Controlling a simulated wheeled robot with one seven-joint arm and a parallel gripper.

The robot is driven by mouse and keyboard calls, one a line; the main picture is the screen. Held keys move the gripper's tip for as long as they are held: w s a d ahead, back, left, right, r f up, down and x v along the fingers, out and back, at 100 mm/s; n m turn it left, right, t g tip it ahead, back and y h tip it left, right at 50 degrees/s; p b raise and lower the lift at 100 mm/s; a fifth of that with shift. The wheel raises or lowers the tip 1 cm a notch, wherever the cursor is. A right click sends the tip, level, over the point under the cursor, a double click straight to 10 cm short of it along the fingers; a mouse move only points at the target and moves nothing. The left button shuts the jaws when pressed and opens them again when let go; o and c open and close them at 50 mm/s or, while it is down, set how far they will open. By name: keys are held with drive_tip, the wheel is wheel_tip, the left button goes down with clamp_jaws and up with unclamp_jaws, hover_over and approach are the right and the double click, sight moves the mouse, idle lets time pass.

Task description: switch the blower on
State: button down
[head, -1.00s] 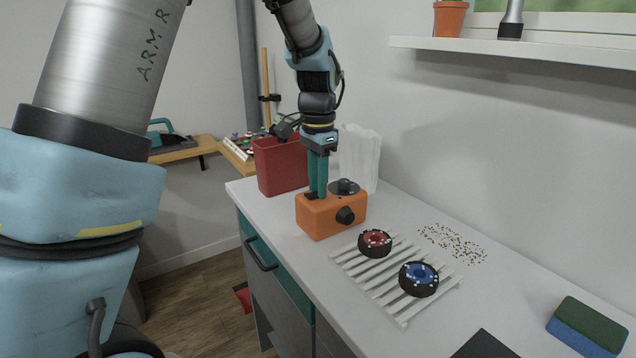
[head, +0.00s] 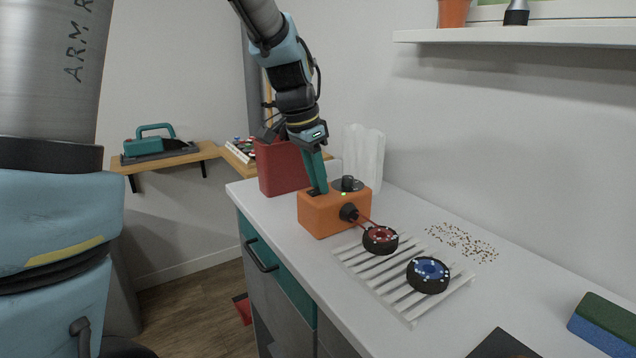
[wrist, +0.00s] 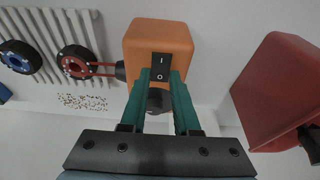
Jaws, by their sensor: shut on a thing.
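The orange blower (head: 322,216) stands on the counter with its black nozzle (head: 348,212) facing the red-hubbed wheel (head: 380,240). A small green light (head: 344,194) glows on its top edge, and red streaks (head: 368,221) run from the nozzle to that wheel. In the wrist view the black rocker switch (wrist: 160,64), marked I and O, is on the orange body (wrist: 158,38). My gripper (head: 317,191) leans over the blower with its teal fingertips at the switch.
The red-hubbed wheel and a blue-hubbed wheel (head: 428,275) lie on a white slatted rack (head: 408,311). A red container (head: 281,168) and a white fluted container (head: 362,155) stand behind the blower. Brown specks (head: 462,242) and a green-blue sponge (head: 602,323) lie to the right.

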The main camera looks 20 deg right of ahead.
drive_tip(key=shift+d, duration=0.1)
drive_tip(key=c, duration=0.6)
unclamp_jaws()
drive_tip(key=shift+c, duration=0.2)
drive_tip(key=shift+r, duration=0.15)
drive_tip(key=v, duration=1)
drive_tip(key=shift+r+b, duration=0.3)
drive_tip(key=shift+b, duration=0.1)
drive_tip(key=w+a+f+n+y+p, duration=0.1)
drive_tip(key=a+f+n, duration=0.3)
drive_tip(key=a, duration=0.4)
drive_tip(key=a+f+n+y+p, duration=0.15)
drive_tip(key=a+f+n, duration=0.25)
drive_tip(key=a, duration=0.4)
drive_tip(key=s+a+f+n+p, duration=0.1)
drive_tip(key=s+a+f+n, duration=0.2)
drive_tip(key=a, duration=0.3)
drive_tip(key=s+a+f+n+t+p, duration=0.1)
drive_tip(key=s+a+f+n, duration=0.2)
drive_tip(key=a, duration=0.3)
drive_tip(key=shift+s+f+n, duration=0.3)
drive_tip(key=shift+s+f, duration=0.05)
